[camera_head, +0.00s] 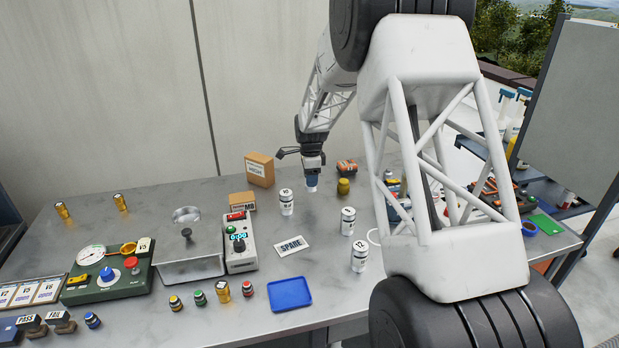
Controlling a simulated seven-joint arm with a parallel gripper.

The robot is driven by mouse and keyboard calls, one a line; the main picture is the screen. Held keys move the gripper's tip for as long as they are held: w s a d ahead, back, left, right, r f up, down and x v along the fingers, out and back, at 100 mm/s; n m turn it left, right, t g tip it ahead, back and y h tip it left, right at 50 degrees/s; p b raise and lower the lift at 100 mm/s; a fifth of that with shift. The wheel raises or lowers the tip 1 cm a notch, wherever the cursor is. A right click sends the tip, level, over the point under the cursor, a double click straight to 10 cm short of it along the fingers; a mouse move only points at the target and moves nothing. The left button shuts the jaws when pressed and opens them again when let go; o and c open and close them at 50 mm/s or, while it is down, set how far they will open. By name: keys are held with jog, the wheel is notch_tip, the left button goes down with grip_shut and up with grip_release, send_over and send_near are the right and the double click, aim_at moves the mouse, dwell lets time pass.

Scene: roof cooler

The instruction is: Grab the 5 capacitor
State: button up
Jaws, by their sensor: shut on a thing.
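My gripper (312,173) points down over the back middle of the grey bench. It is shut on a small pale cylinder (312,184), mostly hidden by the jaws, so its label is not readable. I cannot tell whether it touches the bench. Three white labelled cylinders that look like capacitors stand upright nearby. One (287,203) is to the left of my gripper, one (348,221) is nearer at the right, and one (359,259) is nearest. Their numbers are too small to read surely.
A cardboard box (260,169) stands behind left. A gold part (343,187) and a dark orange part (346,168) are close at the right. A SPARE card (292,246), blue tray (290,294) and grey meter (240,245) lie in front. My arm hides the right side.

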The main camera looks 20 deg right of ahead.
jog(key=s+a+r, duration=0.1)
jog(key=s, duration=1.2)
jog(key=shift+s+r, duration=0.2)
jog(key=shift+s, duration=0.15)
